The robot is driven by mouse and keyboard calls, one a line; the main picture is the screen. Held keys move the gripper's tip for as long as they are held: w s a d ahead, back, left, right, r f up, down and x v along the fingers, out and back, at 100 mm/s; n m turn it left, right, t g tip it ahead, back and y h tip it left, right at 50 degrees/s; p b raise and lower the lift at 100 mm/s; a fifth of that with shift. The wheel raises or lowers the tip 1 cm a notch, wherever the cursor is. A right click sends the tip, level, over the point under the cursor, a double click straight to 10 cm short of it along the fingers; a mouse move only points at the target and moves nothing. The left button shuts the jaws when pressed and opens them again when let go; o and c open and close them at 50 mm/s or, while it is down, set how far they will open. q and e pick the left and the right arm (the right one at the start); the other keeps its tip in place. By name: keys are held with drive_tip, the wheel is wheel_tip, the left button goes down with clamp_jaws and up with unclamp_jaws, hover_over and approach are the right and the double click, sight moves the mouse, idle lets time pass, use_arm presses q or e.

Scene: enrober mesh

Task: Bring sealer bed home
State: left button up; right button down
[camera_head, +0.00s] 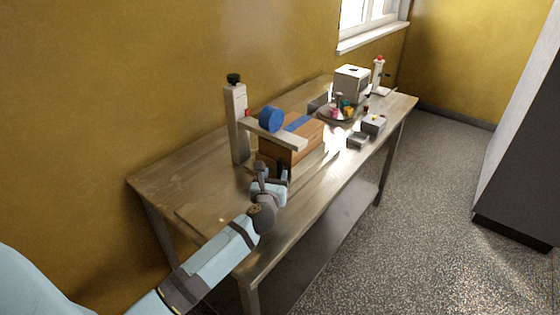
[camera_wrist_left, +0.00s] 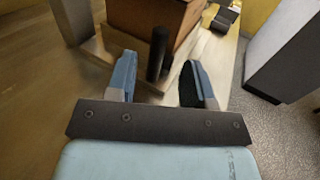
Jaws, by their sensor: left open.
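The sealer has a pale upright post (camera_head: 237,125) with a black knob on top, a pale crossbar (camera_head: 277,134) and a blue roll (camera_head: 270,119). A brown box (camera_head: 292,150) with a blue strip on top sits under the crossbar; it also shows in the left wrist view (camera_wrist_left: 155,18). Beneath it is a pale bed (camera_wrist_left: 122,48), mostly hidden in the head view. A dark upright handle (camera_wrist_left: 157,55) stands at the near end of the bed. My left gripper (camera_head: 270,174) is open, its fingers on either side of the handle with visible gaps. My right gripper is not in view.
Farther along the wooden table (camera_head: 185,178) are a white boxy device (camera_head: 352,83), a round tray (camera_head: 326,115) of small coloured items, and small grey boxes (camera_head: 374,124). The table's left end is clear. A yellow wall runs behind it.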

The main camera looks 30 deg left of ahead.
sight(279, 163)
use_arm(q)
drive_tip(key=x, duration=0.7)
drive_tip(key=shift+w+a, duration=0.1)
drive_tip(key=shift+w, duration=0.2)
clamp_jaws()
